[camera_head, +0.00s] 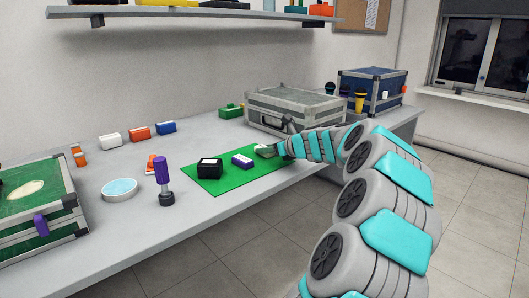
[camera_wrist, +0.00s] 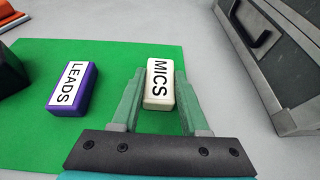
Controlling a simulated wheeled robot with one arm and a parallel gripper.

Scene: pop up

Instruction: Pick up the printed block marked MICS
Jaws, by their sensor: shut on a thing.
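The white block marked MICS (camera_wrist: 159,84) lies between the two green fingers of my gripper (camera_wrist: 158,97) in the wrist view, its label facing up. The fingers are closed against its sides. The block appears to be at the right end of the green mat (camera_wrist: 112,58). I cannot tell whether it is clear of the mat. In the head view my gripper (camera_head: 268,150) reaches the right end of the mat, and the fingers mostly hide the block.
A purple block marked LEADS (camera_wrist: 73,88) lies left of my gripper. A black box (camera_head: 209,168) stands farther left on the mat. A grey case (camera_head: 292,108) stands behind my gripper. A purple-handled tool (camera_head: 162,176) stands near the table's front edge.

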